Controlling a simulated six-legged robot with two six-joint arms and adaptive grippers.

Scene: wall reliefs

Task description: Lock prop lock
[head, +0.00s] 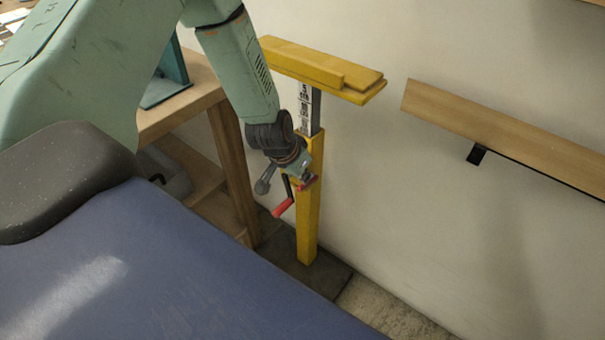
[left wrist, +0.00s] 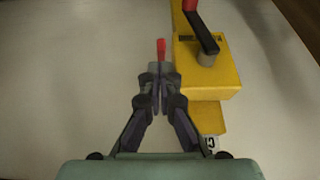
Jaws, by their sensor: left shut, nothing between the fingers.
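The yellow prop (head: 307,215) stands upright near the wall, with a scale (head: 304,104) on its inner post and a yellow top board (head: 305,65). A crank with a black arm and red grip (head: 283,208) hangs on it. In the left wrist view the crank's black arm (left wrist: 201,32) sits on a yellow housing (left wrist: 208,75). A small red piece (left wrist: 161,48) shows just beyond the fingertips of my left gripper (left wrist: 157,75), beside the housing. I cannot tell whether they touch. The gripper (head: 303,181) is shut and empty. My right gripper is out of view.
A wooden stand (head: 230,160) is left of the prop. A wooden rail (head: 500,130) is fixed to the wall at right. A blue padded surface (head: 180,270) fills the lower left. The prop stands on a dark base plate (head: 325,278).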

